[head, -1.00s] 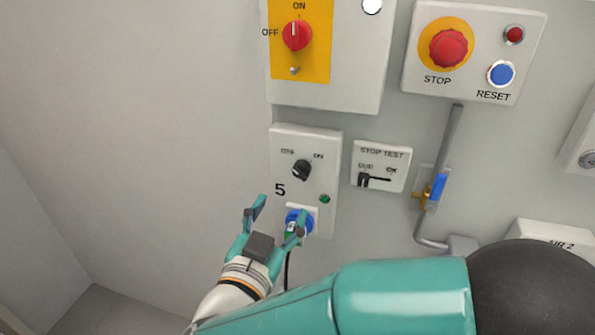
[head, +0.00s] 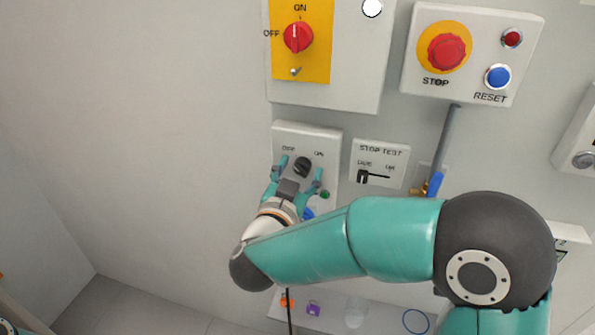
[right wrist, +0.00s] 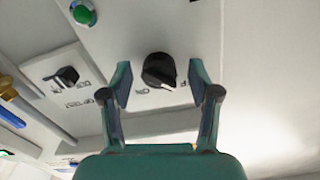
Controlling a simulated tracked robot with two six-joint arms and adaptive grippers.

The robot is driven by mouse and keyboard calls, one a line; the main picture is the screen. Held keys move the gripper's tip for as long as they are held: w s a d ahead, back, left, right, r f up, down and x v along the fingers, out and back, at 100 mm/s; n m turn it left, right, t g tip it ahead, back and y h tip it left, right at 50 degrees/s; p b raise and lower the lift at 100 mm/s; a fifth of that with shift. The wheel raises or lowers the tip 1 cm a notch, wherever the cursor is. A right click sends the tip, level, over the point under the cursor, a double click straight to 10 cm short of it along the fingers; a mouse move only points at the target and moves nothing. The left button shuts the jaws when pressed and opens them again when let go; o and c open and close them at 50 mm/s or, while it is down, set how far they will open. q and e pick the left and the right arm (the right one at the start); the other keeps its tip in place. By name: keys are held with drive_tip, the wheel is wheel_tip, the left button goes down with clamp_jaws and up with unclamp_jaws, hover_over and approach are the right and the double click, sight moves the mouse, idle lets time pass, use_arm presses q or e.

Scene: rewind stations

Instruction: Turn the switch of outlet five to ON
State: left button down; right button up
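The outlet five panel (head: 335,145) is a pale box on the wall. Its black rotary switch (head: 303,167) sits between the OFF and ON labels. In the right wrist view the switch (right wrist: 159,70) appears upside down, with its white mark toward the OFF side. My right gripper (head: 300,170) is open, its fingers on either side of the switch. In the right wrist view the gripper (right wrist: 160,77) shows gaps between both fingers and the knob. The number five is hidden behind the gripper. My left gripper is not in view.
A green lamp (head: 325,195) and a partly hidden blue plug (head: 308,213) are low on the panel. The stop test box (head: 397,158) is close on the right. A red OFF/ON switch (head: 298,37) is above. Bare wall lies to the left.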

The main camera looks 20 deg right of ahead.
drive_tip(key=c, duration=1.1)
drive_tip(key=shift+f+m+b, duration=0.2)
drive_tip(key=shift+m+b, duration=0.4)
drive_tip(key=shift+b, duration=0.5)
drive_tip(key=m+b, duration=1.3)
drive_tip(key=b, duration=0.2)
drive_tip(key=shift+f, duration=0.15)
drive_tip(key=shift+m+b, duration=1.8)
drive_tip(key=shift+m, duration=0.1)
drive_tip(key=o, duration=0.9)
drive_tip(key=shift+o, duration=1.3)
drive_tip(key=shift+r, duration=0.2)
